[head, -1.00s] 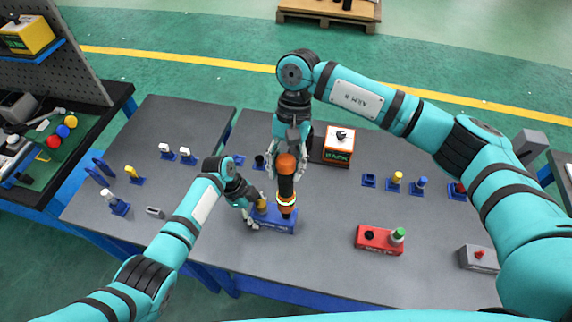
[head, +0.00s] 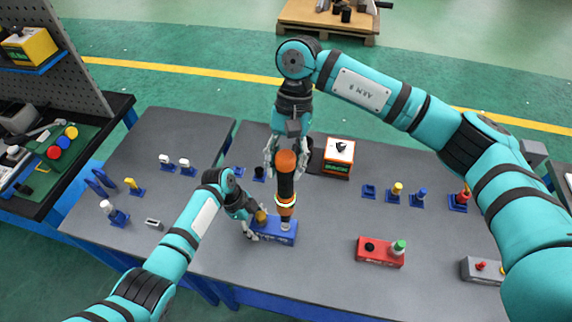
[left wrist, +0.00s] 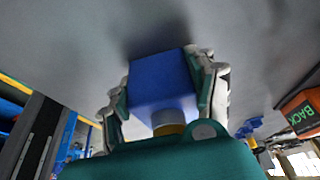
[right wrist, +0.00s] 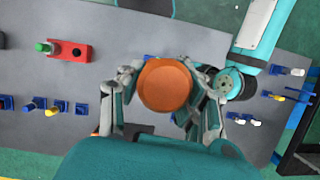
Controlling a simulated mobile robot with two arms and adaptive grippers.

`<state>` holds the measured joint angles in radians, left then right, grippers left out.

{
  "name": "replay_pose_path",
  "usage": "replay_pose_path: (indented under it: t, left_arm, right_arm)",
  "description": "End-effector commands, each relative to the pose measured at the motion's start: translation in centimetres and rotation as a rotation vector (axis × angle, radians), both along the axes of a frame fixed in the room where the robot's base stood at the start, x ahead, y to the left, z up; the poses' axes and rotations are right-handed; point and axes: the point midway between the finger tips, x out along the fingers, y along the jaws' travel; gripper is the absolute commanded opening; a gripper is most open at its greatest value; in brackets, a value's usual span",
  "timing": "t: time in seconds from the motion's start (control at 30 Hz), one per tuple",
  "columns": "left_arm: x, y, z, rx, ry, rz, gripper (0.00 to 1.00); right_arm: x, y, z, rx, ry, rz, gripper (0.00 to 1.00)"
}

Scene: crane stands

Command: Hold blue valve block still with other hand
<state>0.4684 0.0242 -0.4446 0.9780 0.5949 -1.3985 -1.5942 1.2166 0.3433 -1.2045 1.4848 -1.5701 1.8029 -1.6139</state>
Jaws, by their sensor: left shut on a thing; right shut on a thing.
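The blue valve block (head: 275,232) lies on the grey table, near its front edge. My left gripper (head: 252,226) is shut on its left end; in the left wrist view the fingers sit on both sides of the blue block (left wrist: 160,84). A yellow part stands on the block beside that gripper. My right gripper (head: 287,160) is shut on an orange and black cylindrical tool (head: 286,185), held upright over the block's right end. The tool's orange top fills the middle of the right wrist view (right wrist: 164,85). The tool's lower tip meets or nearly meets a light fitting on the block.
A red block (head: 379,251) with a green-capped part stands to the right, and a grey box (head: 482,270) beyond it. An orange and white box (head: 339,156) stands behind the tool. Small blue stands line the back right and left.

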Motion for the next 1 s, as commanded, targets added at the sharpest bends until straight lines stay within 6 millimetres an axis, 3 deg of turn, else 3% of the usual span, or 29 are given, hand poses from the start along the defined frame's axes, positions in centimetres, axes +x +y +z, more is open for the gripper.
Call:
replay_pose_path:
  t: [0.03,0.07,0.27,0.67,1.0]
  left_arm:
    - [0.1,0.0,0.1,-0.001,-0.001,0.0,0.13]
    - [0.1,0.0,0.1,-0.002,-0.001,0.001,0.58]
    - [0.0,0.0,0.1,0.0,-0.001,0.0,0.84]
    - [0.1,0.2,0.6,0.001,-0.001,0.0,0.85]
    - [0.9,2.3,6.0,0.001,-0.005,0.001,0.85]
  right_arm:
    - [0.0,0.0,0.2,0.003,-0.002,0.0,0.0]
    - [0.0,0.0,0.2,0.003,-0.002,0.0,0.0]
    - [0.0,0.1,0.2,0.003,-0.002,0.001,0.0]
    - [0.0,0.1,0.2,0.003,-0.001,0.001,0.0]
    - [0.0,0.1,0.2,0.003,-0.002,0.001,0.0]
